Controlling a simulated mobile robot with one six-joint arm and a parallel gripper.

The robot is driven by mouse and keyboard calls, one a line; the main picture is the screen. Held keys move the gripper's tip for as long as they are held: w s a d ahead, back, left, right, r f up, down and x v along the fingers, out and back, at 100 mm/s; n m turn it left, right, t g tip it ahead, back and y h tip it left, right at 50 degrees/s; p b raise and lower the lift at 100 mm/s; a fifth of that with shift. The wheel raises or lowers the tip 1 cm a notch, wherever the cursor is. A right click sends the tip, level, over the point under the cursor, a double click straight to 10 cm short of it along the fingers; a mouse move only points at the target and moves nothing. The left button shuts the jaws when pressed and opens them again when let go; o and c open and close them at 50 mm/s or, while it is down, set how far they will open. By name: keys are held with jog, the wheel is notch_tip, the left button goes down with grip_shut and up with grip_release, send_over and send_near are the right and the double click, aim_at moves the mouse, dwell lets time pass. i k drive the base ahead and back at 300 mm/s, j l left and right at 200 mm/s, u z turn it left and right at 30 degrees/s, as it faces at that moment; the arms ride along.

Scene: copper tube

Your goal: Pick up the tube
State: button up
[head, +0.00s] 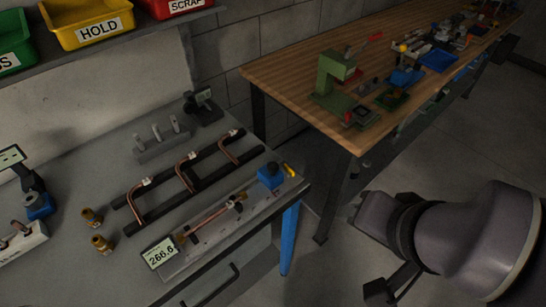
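Several copper tubes show on the grey bench. Three bent copper tubes with white tags, among them the middle tube (184,175), lie across a black two-rail rack (165,207). Another copper tube (212,216) lies along a grey measuring fixture (180,262), whose display reads 266.6. Which tube is meant is not clear from the view. My gripper (386,288) is at the lower right, dark and partly cut off by the frame. It is over the floor, right of the bench and well apart from every tube. Its finger opening cannot be made out.
Two brass fittings (100,244) and a grey block with upright pieces (160,140) stand on the bench. A blue knob unit (270,175) is at the fixture's right end. Bins (88,22) sit on a shelf above. A wooden bench (290,68) holds a green press (333,75).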

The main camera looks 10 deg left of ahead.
aim_at(181, 238)
jog(key=k+j+u, duration=0.1)
jog(key=u, duration=0.3)
jog(key=j+u, duration=0.1)
jog(key=u, duration=0.25)
jog(key=k+j+u, duration=0.1)
jog(key=u, duration=0.3)
jog(key=j, duration=0.05)
